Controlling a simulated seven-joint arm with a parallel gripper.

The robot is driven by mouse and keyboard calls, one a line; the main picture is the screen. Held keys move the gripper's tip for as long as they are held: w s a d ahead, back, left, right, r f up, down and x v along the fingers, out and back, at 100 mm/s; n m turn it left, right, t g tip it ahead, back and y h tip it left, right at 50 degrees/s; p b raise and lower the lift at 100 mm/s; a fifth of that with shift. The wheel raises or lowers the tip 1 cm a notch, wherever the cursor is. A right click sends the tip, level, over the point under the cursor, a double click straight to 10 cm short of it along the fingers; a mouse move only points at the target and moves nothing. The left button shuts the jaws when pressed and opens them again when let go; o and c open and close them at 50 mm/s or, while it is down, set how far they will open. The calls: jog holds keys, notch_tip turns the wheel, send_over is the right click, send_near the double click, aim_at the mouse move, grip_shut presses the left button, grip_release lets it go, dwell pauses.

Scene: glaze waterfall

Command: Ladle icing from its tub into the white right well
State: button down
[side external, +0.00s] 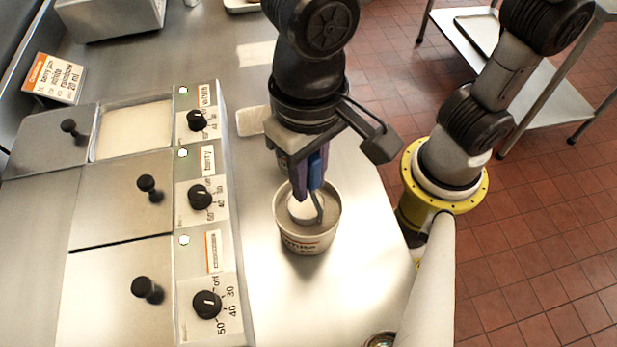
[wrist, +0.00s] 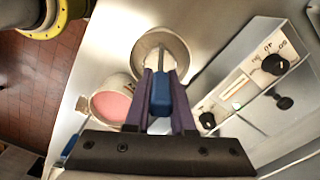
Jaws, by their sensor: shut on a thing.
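The icing tub (side external: 308,240), a pale tub with a printed label, stands on the steel counter. It also shows in the wrist view (wrist: 184,45). My gripper (side external: 316,178) is above the tub, its purple fingers shut on the blue handle of the ladle (side external: 317,182). In the wrist view my gripper (wrist: 161,92) holds the blue handle (wrist: 161,95) too. The ladle's lower end reaches down inside the tub; how deep its bowl sits in the icing I cannot tell. The white right well (side external: 133,130) is uncovered at the warmer's far end, with pale contents, beside the "white" dial.
A tub of pink contents (wrist: 112,106) stands beside the icing tub. The warmer's other wells have steel lids with black knobs (side external: 146,287). Dials (side external: 207,304) line the warmer's edge. An order card (side external: 54,79) stands at the far left. The front counter (side external: 300,300) is clear.

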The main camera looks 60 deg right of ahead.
jog(key=shift+r, duration=2.9)
jog(key=shift+r, duration=0.4)
notch_tip(320, 180, up, 5)
jog(key=shift+f, duration=0.2)
jog(key=w+d+r+n, duration=0.1)
jog(key=w+d, duration=0.1)
jog(key=w, duration=1)
jog(key=w+d+r, duration=0.1)
jog(key=w+d, duration=0.2)
jog(key=w, duration=0.8)
jog(key=w+d+f+n, duration=0.1)
jog(key=w+d, duration=0.7)
jog(key=d, duration=0.2)
jog(key=w+d+f+n, duration=0.1)
jog(key=w+d+f, duration=0.1)
jog(key=w+d, duration=0.7)
notch_tip(320, 180, down, 14)
jog(key=s+d, duration=0.1)
jog(key=shift+s+d+r, duration=0.2)
jog(key=shift+s+d, duration=0.05)
jog(key=shift+s, duration=0.15)
